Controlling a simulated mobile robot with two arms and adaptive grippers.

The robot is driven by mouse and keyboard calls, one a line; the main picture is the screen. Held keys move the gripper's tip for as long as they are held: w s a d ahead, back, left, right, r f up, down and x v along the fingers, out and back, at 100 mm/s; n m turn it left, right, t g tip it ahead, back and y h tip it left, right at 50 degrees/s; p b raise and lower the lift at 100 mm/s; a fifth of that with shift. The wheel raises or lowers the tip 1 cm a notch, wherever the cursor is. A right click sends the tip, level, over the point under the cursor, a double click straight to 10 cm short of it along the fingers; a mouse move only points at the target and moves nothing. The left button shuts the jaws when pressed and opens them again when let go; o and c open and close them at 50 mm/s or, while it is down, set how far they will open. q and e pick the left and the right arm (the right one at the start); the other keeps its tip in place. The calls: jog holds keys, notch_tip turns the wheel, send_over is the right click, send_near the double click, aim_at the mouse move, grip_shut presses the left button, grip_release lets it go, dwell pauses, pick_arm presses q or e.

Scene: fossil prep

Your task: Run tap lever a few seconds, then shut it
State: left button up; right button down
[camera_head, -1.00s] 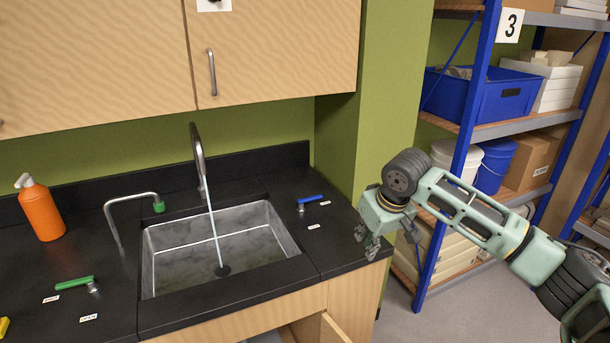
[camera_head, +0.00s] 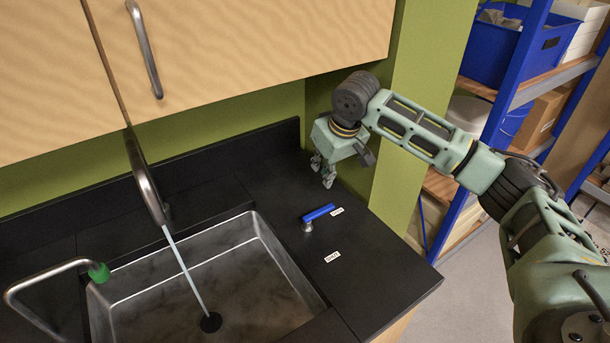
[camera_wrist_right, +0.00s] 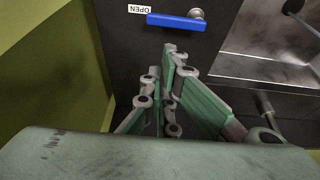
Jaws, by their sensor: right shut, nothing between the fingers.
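The blue tap lever (camera_head: 318,213) stands on the black counter right of the sink. Its handle points at the rear label (camera_head: 337,211), which reads OPEN in the right wrist view (camera_wrist_right: 139,9). The lever also shows there (camera_wrist_right: 176,22), just beyond the fingertips. A second label (camera_head: 332,256) lies nearer the counter front. Water runs from the tall tap (camera_head: 146,180) into the sink (camera_head: 245,262). My right gripper (camera_head: 323,176) is shut and empty, above the counter behind the lever and apart from it. My left gripper is out of view.
A smaller bent spout with a green tip (camera_head: 98,272) stands left of the sink. Wooden cupboards (camera_head: 240,50) hang above. A green wall is close behind my right gripper. A blue-framed shelf (camera_head: 500,105) stands to the right. The counter around the lever is clear.

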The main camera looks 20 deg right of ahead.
aim_at(319, 216)
jog(key=p+x, duration=0.2)
jog(key=x, duration=0.6)
jog(key=shift+f, duration=0.25)
jog(key=shift+w+f, duration=0.2)
jog(key=shift+f, duration=0.4)
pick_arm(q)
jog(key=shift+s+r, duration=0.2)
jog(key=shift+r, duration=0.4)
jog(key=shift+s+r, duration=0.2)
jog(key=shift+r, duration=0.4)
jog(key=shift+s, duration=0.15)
pick_arm(e)
jog(key=shift+w, duration=0.1)
